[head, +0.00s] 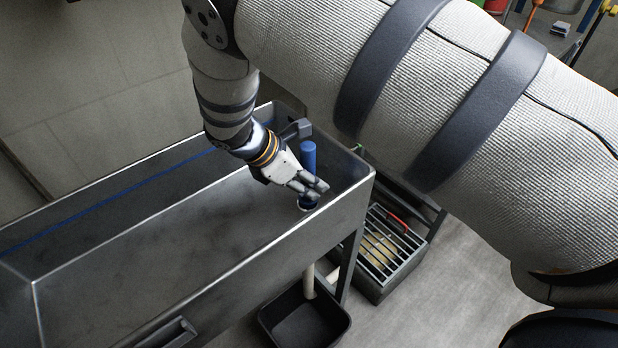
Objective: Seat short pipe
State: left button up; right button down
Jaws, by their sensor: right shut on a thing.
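The short pipe (308,156) is a blue tube standing about upright near the right end of the grey metal tank (150,235). My right gripper (314,189) is down inside the tank and shut on the pipe's lower part. The fingers cover some of the pipe there. Just below the fingers is a round pale-rimmed fitting (307,205) at the tank floor. The pipe's lower end is at or just above this fitting, and I cannot tell whether it sits inside. My left gripper is not in view.
The tank's end and front walls stand close around my gripper. A dark bracket (297,129) sits at the back wall near the pipe. Below are a white drain pipe (309,281), a black bin (304,322) and a grated floor box (385,255). The tank's left part looks empty.

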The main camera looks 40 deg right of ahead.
aim_at(307, 148)
jog(key=shift+f, duration=0.7)
jog(key=c, duration=1.3)
grip_release()
jog(key=v, duration=1.2)
